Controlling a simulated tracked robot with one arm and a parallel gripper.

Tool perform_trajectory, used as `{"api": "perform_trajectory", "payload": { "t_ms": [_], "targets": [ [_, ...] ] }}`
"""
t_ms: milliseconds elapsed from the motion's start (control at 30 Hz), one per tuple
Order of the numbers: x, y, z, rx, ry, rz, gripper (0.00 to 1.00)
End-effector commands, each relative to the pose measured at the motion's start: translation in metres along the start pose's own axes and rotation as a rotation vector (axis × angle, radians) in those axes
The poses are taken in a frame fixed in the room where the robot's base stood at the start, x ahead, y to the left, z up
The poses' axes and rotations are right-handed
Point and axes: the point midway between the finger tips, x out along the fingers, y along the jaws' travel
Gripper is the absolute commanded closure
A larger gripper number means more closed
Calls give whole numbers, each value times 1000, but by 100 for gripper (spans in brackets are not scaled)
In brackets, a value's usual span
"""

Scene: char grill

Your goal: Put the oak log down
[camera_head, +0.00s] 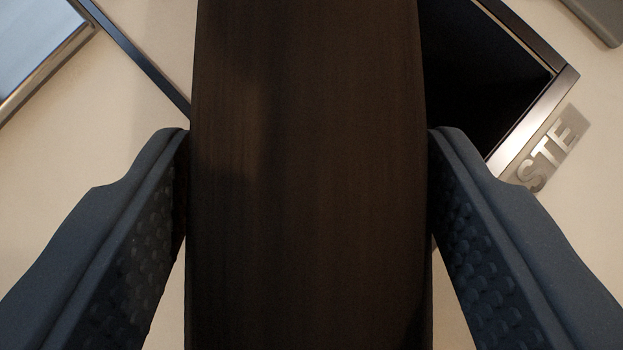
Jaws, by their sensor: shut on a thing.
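A dark brown log with fine lengthwise grain (308,190), which I take to be the oak log, runs up and down through the middle of the view. Its top and bottom ends are cut off by the frame. My gripper (309,140) has one blue-grey, studded finger on each side of the log, and both fingers press against its sides. The log hides much of what lies behind it.
A pale surface (100,140) lies behind the log. At the upper right is a dark opening with a metal rim (530,115), beside a plate reading "STE" (550,155). A metal-framed tray or panel (35,45) is at the upper left. A thin dark bar (135,55) runs diagonally near it.

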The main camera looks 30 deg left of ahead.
Motion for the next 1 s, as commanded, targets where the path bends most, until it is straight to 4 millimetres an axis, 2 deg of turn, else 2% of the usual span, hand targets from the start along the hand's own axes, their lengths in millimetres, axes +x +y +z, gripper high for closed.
{"api": "perform_trajectory", "payload": {
  "t_ms": [367, 400, 467, 800, 1000],
  "targets": [
    [4, 0, 4, 0, 1, 0, 82],
    [5, 0, 5, 0, 0, 0, 38],
    [4, 0, 5, 0, 0, 0, 22],
    [4, 1, 4, 1, -1, 1, 22],
    [-6, 1, 3, 1, 0, 1, 22]
  ]
}}
